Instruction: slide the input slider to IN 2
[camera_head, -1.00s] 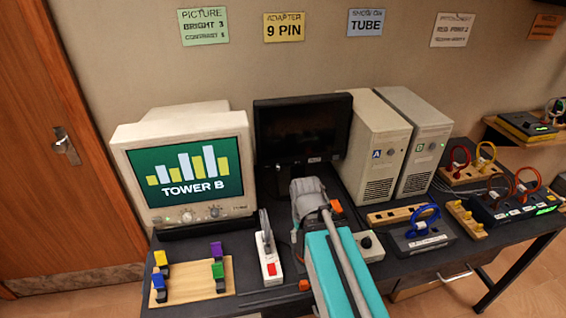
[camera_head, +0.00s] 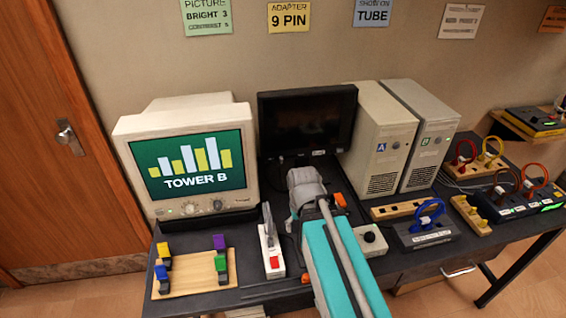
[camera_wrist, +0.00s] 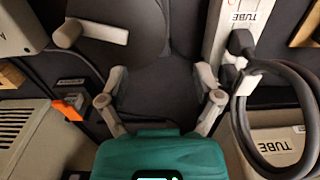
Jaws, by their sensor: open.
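I cannot make out the input slider or an IN 2 mark in either view; my arm covers part of the desk below the dark flat monitor (camera_head: 305,120). My gripper (camera_head: 296,205) is over the desk in front of that monitor. In the wrist view my gripper (camera_wrist: 160,84) has its two fingers spread, with only dark surface between them. A small orange piece (camera_wrist: 71,106) lies just left of the left finger there, apart from it. A pale lever-like piece (camera_wrist: 92,32) shows above that finger.
A white switch box (camera_head: 270,251) with a red square stands left of my arm. A box with a black knob (camera_head: 369,238) stands to its right. The CRT monitor (camera_head: 190,115) reads TOWER B. Coloured clips on a wooden board (camera_head: 195,275) stand front left. Towers A (camera_head: 377,150) and B (camera_head: 430,145) stand behind.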

